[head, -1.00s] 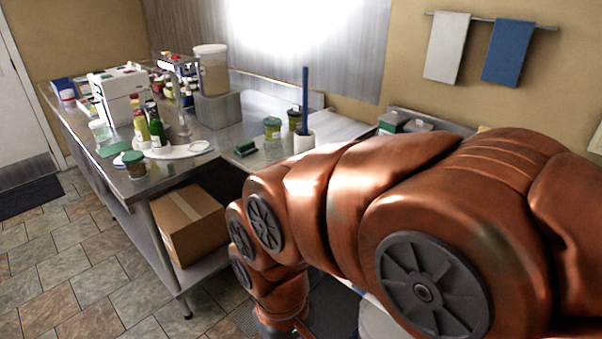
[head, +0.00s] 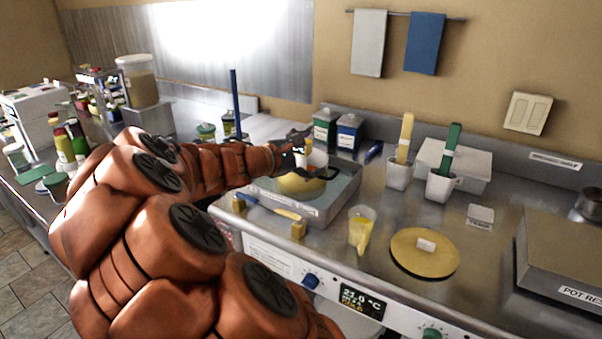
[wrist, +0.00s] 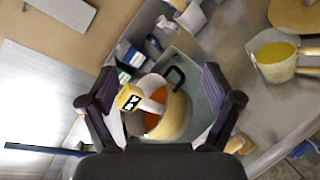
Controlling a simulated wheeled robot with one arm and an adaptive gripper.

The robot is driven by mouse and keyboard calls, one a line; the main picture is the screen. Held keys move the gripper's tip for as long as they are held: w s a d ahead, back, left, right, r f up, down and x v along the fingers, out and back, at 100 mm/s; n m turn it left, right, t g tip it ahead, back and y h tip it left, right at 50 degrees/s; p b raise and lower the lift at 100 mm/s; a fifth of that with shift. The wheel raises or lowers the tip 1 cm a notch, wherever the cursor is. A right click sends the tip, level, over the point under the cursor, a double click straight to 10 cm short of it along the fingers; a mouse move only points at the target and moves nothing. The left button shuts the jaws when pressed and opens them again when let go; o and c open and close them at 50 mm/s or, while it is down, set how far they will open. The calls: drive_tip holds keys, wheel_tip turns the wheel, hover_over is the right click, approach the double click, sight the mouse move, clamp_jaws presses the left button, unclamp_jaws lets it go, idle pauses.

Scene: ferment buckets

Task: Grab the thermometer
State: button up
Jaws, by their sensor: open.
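The likely thermometer is a yellow piece with a small black-and-white display (wrist: 130,98), in the middle of the wrist view. It sits at the top of a pale yellow bucket (wrist: 178,118) with orange contents. In the head view the display piece (head: 299,150) is small and partly covered by my gripper. My gripper (head: 313,156) is open above the bucket. In the wrist view its two dark fingers (wrist: 158,92) stand apart on either side of the display piece, and I see no grip on it. The thermometer's lower part is hidden.
The bucket stands in a grey metal basin (head: 338,200). Green and blue cartons (head: 348,131) stand close behind. A yellow-filled measuring cup (head: 361,228), a round yellow lid (head: 440,262) and white holders with yellow and green handles (head: 399,174) are to the right.

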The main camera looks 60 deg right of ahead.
sight(293, 148)
drive_tip(key=w+d+f+n+t+h, duration=0.1)
drive_tip(key=w+d+f+n, duration=0.1)
drive_tip(key=w+d+n, duration=0.1)
drive_tip(key=w+d+f+n+t+h, duration=0.1)
drive_tip(key=w+d+f+n+t, duration=0.1)
drive_tip(key=w+n, duration=0.3)
drive_tip(key=w+d+f+n+t+h, duration=0.1)
drive_tip(key=w+d+f+n, duration=0.1)
drive_tip(key=w+d+n, duration=0.2)
drive_tip(key=shift+w+d+f+t+b, duration=0.15)
drive_tip(key=shift+d+f+t+b, duration=0.15)
drive_tip(key=shift+d+b, duration=0.15)
drive_tip(key=d+p, duration=0.2)
drive_tip(key=d, duration=0.5)
drive_tip(key=shift+w+d+f, duration=0.2)
drive_tip(key=shift+d, duration=0.15)
clamp_jaws()
